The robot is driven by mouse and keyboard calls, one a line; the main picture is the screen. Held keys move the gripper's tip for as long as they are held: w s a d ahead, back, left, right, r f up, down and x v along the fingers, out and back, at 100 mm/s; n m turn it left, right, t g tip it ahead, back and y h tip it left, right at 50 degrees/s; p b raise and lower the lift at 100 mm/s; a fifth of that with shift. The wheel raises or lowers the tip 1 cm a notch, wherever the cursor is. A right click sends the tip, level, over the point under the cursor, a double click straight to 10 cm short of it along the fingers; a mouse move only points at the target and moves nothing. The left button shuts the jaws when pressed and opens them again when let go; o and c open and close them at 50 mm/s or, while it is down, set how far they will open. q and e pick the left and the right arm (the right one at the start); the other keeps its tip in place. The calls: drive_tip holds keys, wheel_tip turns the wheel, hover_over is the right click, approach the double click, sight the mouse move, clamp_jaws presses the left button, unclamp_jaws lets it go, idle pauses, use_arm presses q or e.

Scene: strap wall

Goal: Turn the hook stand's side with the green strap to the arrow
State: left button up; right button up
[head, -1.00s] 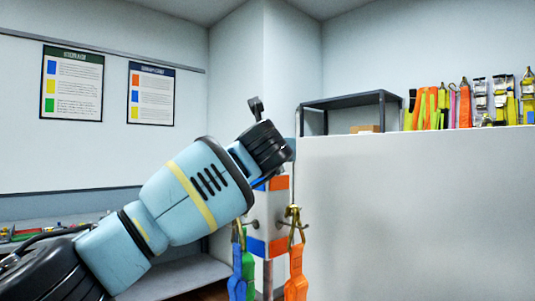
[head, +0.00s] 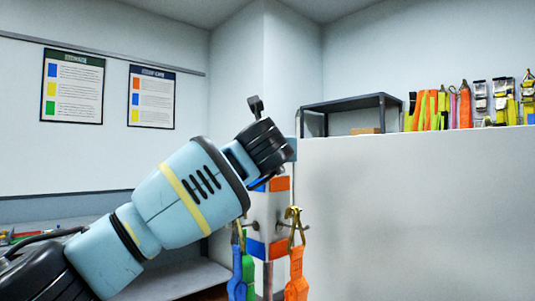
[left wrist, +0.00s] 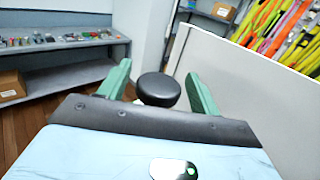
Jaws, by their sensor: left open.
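The hook stand (head: 268,215) is a pale post with orange and blue bands, partly behind my left arm in the head view. The orange strap (head: 295,275) hangs from a hook on its right-hand side. The green strap (head: 248,278) and the blue strap (head: 237,287) hang at its left, close together. My left gripper (left wrist: 158,68) is open, its green fingers apart on either side of a round black knob (left wrist: 158,90). Its fingers are mostly hidden by the wrist in the head view, near the stand's top. I see no arrow.
A pale partition (head: 410,215) stands just right of the stand. Several coloured straps (head: 440,108) and a dark shelf frame (head: 350,103) are above it. A bench with small items (left wrist: 60,40) and two posters (head: 72,85) are at the left.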

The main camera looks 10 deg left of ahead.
use_arm(q)
drive_tip(key=s+b, duration=0.1)
drive_tip(key=s, duration=0.4)
drive_tip(key=shift+d+b, duration=0.2)
drive_tip(key=shift+b, duration=0.2)
drive_tip(key=shift+s, duration=0.75)
